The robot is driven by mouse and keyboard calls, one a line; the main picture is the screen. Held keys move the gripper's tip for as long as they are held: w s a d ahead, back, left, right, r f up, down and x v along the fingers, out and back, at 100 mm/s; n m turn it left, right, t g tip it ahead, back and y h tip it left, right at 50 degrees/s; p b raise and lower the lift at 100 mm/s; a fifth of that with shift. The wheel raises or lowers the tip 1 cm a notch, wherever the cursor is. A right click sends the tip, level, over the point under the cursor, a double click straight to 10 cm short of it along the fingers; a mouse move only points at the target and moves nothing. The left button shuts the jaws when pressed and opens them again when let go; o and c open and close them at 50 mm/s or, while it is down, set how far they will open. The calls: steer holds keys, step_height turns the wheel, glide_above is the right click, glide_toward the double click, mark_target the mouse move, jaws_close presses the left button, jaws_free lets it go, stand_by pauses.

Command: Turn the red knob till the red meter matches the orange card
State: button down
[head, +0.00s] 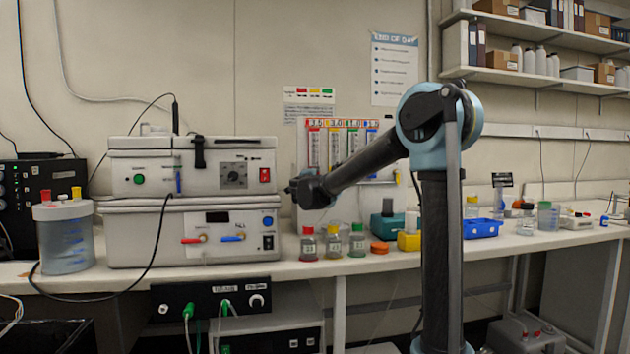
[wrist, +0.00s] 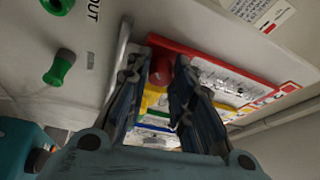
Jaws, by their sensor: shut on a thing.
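The red knob (wrist: 162,69) sits between the two fingers of my gripper (wrist: 158,60) in the wrist view, and the fingers are shut on it. The red meter (wrist: 225,78) is the red-framed scale just right of the knob, seen tilted; its reading is too small to tell. In the head view the red meter (head: 313,148) is leftmost in a row of coloured meters, and my arm reaches in front of the panel, hiding the knob. A small red-edged card (wrist: 264,98) with a blurred number lies at the meter's end. I cannot tell which card is the orange one.
Yellow, green and blue meters stand beside the red one. A green knob (wrist: 59,68) and a metal tube show left of my fingers. Below my arm, several capped bottles (head: 333,243) and an orange lid (head: 380,248) stand on the bench.

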steer(key=shift+d+m, duration=0.2)
steer(key=shift+m, duration=0.5)
steer(key=shift+a+f+g, duration=0.1)
steer(key=shift+g, duration=0.2)
steer(key=c, duration=1.4)
jaws_free()
steer(key=shift+s, duration=0.1)
steer(key=shift+s+a+f, duration=0.1)
steer(key=shift+s+a, duration=0.05)
steer(key=shift+s, duration=1.1)
steer(key=shift+s+a+f, duration=0.1)
steer(key=shift+s+a, duration=0.05)
steer(key=shift+s, duration=1.15)
steer(key=shift+s+a+f, duration=0.1)
steer(key=shift+s+a, duration=0.05)
steer(key=shift+s, duration=1.1)
